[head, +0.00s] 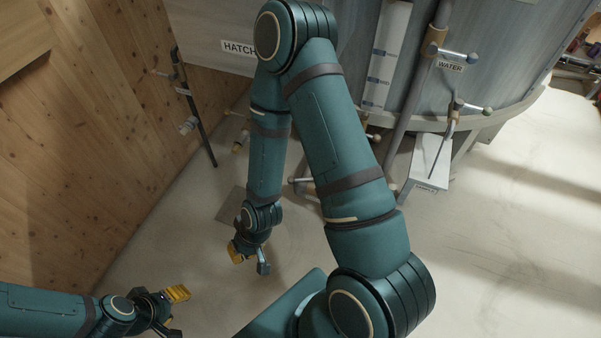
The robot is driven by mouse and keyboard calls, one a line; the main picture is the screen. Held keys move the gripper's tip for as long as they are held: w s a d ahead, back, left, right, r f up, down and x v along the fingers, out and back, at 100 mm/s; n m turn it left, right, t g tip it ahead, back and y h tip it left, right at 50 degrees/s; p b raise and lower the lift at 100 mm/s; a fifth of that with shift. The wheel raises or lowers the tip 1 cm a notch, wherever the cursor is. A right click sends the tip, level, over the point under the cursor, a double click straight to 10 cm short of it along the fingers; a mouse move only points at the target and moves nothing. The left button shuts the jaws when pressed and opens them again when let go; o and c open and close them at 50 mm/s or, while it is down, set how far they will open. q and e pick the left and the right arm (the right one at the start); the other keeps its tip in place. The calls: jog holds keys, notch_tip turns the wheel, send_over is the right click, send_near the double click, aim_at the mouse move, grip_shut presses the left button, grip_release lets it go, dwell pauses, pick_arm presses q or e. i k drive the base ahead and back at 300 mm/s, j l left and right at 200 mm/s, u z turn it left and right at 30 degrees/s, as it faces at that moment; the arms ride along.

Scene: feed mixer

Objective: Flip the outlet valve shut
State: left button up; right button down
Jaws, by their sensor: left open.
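No label that I can read says outlet, so I cannot tell for certain which valve it is. Low on the mixer, a valve fitting with pale round knobs (304,185) shows partly behind my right arm. Another small fitting with a yellowish end (240,142) is left of that arm. My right gripper (249,263) hangs low over the floor below these fittings, fingers apart and empty, touching neither. My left gripper (178,313) is at the lower left, open and empty, away from every valve.
The grey mixer tank (350,60) fills the top, with a HATCH label (240,47) and a WATER valve (455,55). Another lever (472,106) is above a small labelled stand (428,165). A wooden wall (100,120) and dark pipe (196,115) bound the left. Floor at right is clear.

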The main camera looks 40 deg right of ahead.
aim_at(291, 180)
jog(key=i+j, duration=0.15)
jog(key=i, duration=0.25)
jog(key=i+j, duration=0.15)
jog(key=i, duration=0.25)
jog(key=i+z, duration=0.15)
jog(key=z, duration=1.4)
jog(key=i, duration=0.45)
